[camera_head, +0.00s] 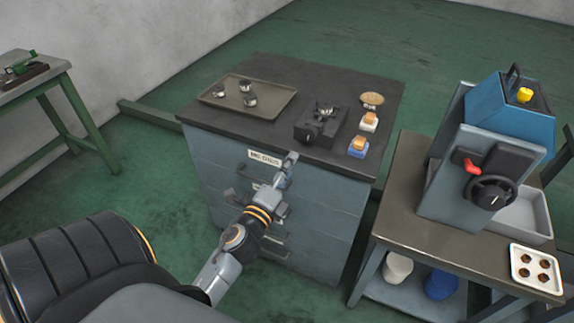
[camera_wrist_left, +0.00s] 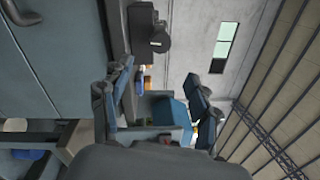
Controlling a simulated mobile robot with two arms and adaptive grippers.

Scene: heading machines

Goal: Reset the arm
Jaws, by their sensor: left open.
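My left arm comes in from the lower left in the head view. Its gripper (camera_head: 287,168) is in front of the blue drawer cabinet (camera_head: 320,215), just below the front edge of the dark top. In the left wrist view the gripper fingers (camera_wrist_left: 160,105) are spread apart with nothing between them. The cabinet's drawer fronts also show at the left of the wrist view (camera_wrist_left: 45,60). Whether the gripper touches the cabinet cannot be told. My right gripper is not in view.
A tray (camera_head: 272,112) with several dark parts, a black fixture (camera_head: 318,130) and small containers (camera_head: 358,147) stand on the cabinet. A blue machine (camera_head: 510,115) stands on a cart at right, beside a white tray (camera_head: 520,280). A green-legged table (camera_head: 55,80) stands at left. Green floor lies between.

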